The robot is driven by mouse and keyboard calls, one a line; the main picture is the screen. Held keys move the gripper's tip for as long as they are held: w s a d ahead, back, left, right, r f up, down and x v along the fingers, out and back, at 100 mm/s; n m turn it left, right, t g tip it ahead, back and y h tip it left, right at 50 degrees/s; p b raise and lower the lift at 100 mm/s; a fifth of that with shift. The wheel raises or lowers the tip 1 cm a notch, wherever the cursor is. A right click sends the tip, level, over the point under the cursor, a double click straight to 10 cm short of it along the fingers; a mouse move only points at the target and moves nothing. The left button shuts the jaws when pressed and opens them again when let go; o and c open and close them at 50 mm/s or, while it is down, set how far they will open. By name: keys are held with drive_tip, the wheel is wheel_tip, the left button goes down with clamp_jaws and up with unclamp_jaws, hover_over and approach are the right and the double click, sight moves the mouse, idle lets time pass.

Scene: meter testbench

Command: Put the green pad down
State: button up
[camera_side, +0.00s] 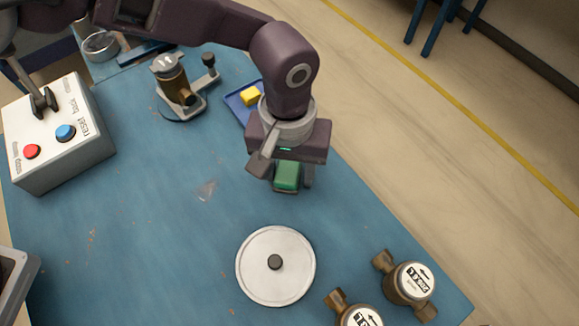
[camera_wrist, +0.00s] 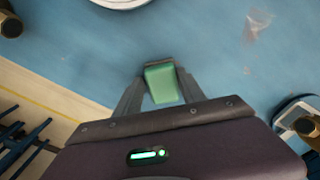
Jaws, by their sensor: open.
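The green pad (camera_side: 287,176) is between the fingers of my gripper (camera_side: 287,182), over the blue table near its right edge. It also shows in the wrist view (camera_wrist: 162,84), between the two fingertips. My gripper is open, with a finger on each side of the pad. My gripper points down. I cannot tell from these views whether the pad rests on the table or sits slightly above it.
A blue tray (camera_side: 236,103) with a yellow block (camera_side: 251,96) lies behind my gripper. A round silver plate with a black knob (camera_side: 275,265) is in front. Brass meters (camera_side: 410,283) stand at front right. A button box (camera_side: 58,135) stands left.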

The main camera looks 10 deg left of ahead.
sight(287, 170)
drive_tip(key=shift+a+f, duration=0.45)
wheel_tip(287, 170, up, 13)
drive_tip(key=shift+d, duration=0.25)
drive_tip(key=shift+r, duration=0.15)
drive_tip(key=s+a+r+t, duration=0.1)
drive_tip(key=a+r, duration=0.4)
drive_tip(key=a, duration=0.3)
drive_tip(key=a+r+t+h, duration=0.1)
drive_tip(key=a+r, duration=0.4)
drive_tip(key=a, duration=0.3)
drive_tip(key=s+a+r+t, duration=0.1)
drive_tip(key=a+r, duration=0.4)
drive_tip(key=a, duration=0.3)
drive_tip(key=s+a+f+t+y, duration=0.1)
drive_tip(key=s+a+f, duration=0.3)
drive_tip(key=s+a, duration=0.8)
drive_tip(key=shift+s+f+t, duration=0.25)
drive_tip(key=shift+f+t, duration=0.05)
drive_tip(key=shift+t, duration=0.5)
